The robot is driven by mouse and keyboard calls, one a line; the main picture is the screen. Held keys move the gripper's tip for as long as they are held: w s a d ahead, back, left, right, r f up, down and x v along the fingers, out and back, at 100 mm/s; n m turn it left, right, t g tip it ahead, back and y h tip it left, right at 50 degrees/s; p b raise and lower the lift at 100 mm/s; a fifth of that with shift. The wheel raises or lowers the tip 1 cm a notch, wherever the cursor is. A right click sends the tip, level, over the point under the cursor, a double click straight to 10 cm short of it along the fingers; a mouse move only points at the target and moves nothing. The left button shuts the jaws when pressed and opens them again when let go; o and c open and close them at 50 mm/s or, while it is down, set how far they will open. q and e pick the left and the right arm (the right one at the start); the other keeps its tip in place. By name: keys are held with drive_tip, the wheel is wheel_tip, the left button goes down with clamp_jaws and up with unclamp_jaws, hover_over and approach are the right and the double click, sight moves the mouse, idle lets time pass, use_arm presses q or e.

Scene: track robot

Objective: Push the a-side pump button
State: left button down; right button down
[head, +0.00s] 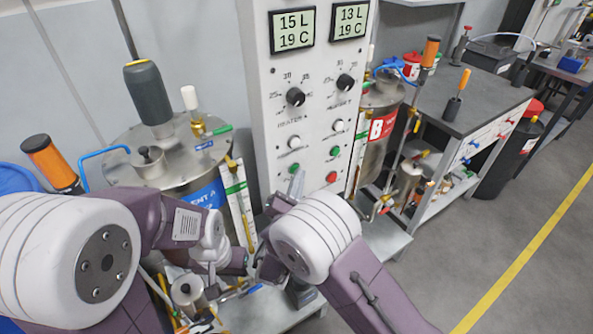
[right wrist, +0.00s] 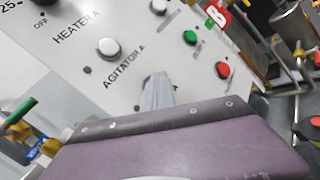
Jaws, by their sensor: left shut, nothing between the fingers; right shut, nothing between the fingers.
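The grey control panel (head: 312,120) stands upright in front of me. Its a-side column has a white button (head: 294,142) and a green button (head: 294,168). My right gripper (head: 297,184) is shut and empty, tips upward, just below the a-side green button. In the right wrist view its fingers (right wrist: 157,92) overlap the panel below the "AGITATOR A" label; contact cannot be told. My left gripper (head: 214,262) is shut and empty, low and left of the panel.
The b-side column has a white button (head: 338,125), a green button (head: 334,151) and a red button (head: 331,177), close to my right gripper. Metal tank A (head: 160,172) stands left, tank B (head: 382,100) right.

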drive_tip(key=shift+s, duration=0.1)
drive_tip(key=shift+s+d, duration=0.2)
drive_tip(key=shift+s, duration=0.05)
drive_tip(key=s+d+b, duration=0.1)
drive_tip(key=s+d, duration=0.2)
drive_tip(key=s, duration=0.1)
drive_tip(key=shift+s+d, duration=0.3)
drive_tip(key=shift+s, duration=0.1)
